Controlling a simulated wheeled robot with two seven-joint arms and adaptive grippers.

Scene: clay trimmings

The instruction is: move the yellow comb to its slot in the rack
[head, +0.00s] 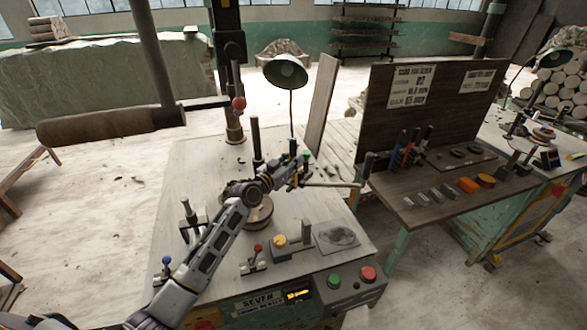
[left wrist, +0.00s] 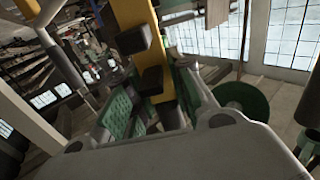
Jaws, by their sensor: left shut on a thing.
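My left gripper (head: 297,172) is above the back right part of the near workbench, its arm crossing the bench from the lower left. In the left wrist view, its green-padded fingers (left wrist: 150,112) are shut on a yellow bar-like piece with dark blocks along one side, which looks like the yellow comb (left wrist: 170,50). In the head view the comb is too small and hidden to make out. Several upright tools with blue, orange and dark handles stand in what looks like the rack (head: 405,158) on the right-hand bench. Its free slot cannot be made out. My right gripper is not in view.
The near workbench (head: 200,160) carries a round wheel head (head: 258,215), levers and buttons. A green lamp (head: 286,70) stands behind it. The right bench has a tall dark backboard (head: 430,100), grey blocks and orange pieces (head: 468,185). A gap separates the benches.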

